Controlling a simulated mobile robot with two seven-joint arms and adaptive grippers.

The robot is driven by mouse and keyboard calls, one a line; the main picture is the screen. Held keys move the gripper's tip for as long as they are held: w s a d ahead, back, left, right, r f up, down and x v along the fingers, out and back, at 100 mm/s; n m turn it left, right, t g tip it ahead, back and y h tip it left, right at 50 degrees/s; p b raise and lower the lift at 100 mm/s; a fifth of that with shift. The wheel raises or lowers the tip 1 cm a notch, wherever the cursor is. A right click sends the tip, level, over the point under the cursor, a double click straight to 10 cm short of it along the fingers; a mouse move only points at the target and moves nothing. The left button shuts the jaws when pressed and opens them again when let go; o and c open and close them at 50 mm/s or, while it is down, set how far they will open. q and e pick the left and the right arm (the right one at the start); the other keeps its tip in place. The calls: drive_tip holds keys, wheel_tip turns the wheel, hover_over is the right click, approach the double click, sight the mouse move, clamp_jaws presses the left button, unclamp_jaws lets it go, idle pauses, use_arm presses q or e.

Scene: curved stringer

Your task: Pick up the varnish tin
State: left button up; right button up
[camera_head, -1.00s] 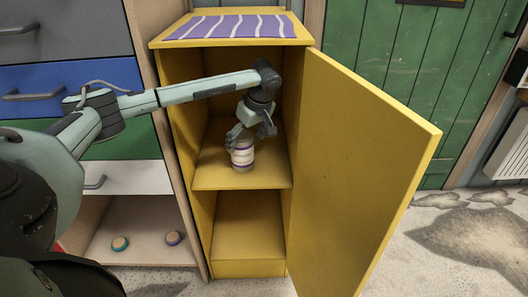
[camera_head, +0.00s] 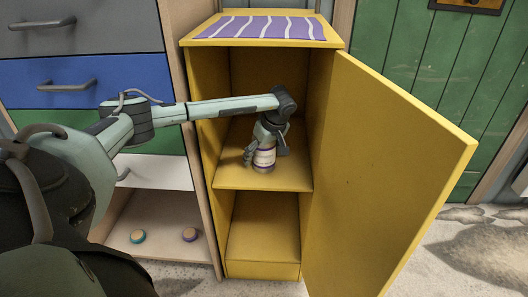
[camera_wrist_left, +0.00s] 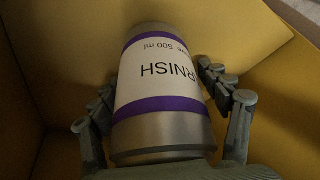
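The varnish tin (camera_head: 264,158) is a silver can with a white, purple-edged label. It stands on the middle shelf of the yellow cabinet. In the left wrist view the tin (camera_wrist_left: 160,90) fills the middle, its label lettering upside down. My left gripper (camera_head: 265,148) reaches down over the tin's upper part. In the left wrist view its fingers (camera_wrist_left: 158,85) lie on both sides of the tin, very close to it. I cannot tell whether they press on it. My right gripper is not in view.
The yellow cabinet (camera_head: 221,180) has its door (camera_head: 385,170) swung open on the right. A purple striped cloth (camera_head: 267,26) lies on top. Drawers (camera_head: 85,82) stand left of it, above a low shelf with two small round objects (camera_head: 138,236) (camera_head: 190,234).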

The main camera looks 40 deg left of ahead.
use_arm(q)
drive_tip(key=c, duration=1.2)
